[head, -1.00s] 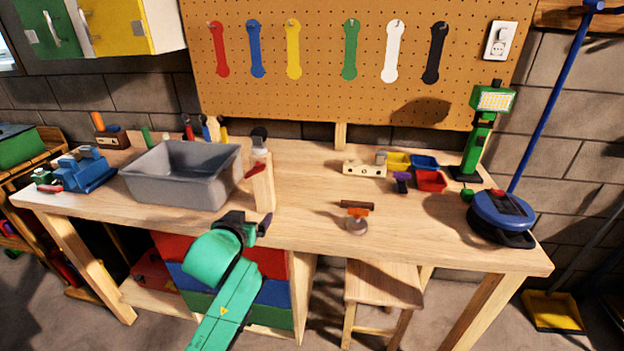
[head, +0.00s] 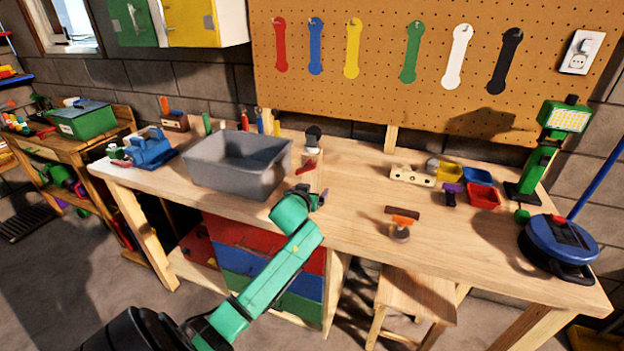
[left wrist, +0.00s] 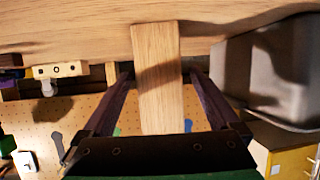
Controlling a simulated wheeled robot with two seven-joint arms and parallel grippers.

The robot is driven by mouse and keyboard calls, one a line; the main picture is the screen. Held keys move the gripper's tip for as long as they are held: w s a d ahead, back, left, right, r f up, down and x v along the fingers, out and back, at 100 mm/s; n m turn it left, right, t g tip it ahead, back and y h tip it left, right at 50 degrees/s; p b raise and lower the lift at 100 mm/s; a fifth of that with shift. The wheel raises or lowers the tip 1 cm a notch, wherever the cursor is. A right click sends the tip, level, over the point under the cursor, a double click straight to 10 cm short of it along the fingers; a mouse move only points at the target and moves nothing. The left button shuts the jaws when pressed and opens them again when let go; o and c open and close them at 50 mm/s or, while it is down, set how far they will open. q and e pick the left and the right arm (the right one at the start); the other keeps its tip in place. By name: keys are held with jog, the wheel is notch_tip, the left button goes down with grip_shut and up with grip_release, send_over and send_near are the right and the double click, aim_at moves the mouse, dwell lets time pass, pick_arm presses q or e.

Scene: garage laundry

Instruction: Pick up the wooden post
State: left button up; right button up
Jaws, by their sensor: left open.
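The wooden post (head: 313,178) stands upright on the workbench, just right of the grey bin (head: 232,180). My left gripper (head: 313,196) is at the front of the post in the head view and hides its lower part. In the left wrist view the post (left wrist: 158,60) shows between the two dark fingers of my left gripper (left wrist: 159,78), with gaps on both sides. The gripper is open, and the fingers do not close on the post. My right gripper is not in view.
A dark and red tool (head: 307,167) is by the top of the post. The grey bin (left wrist: 270,70) is close beside one finger in the wrist view. The bench (head: 350,205) between is clear.

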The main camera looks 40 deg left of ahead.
pick_arm(q)
jog(key=shift+s, duration=0.1)
grip_shut()
jog(key=shift+r, duration=0.15)
jog(key=shift+r, duration=0.1)
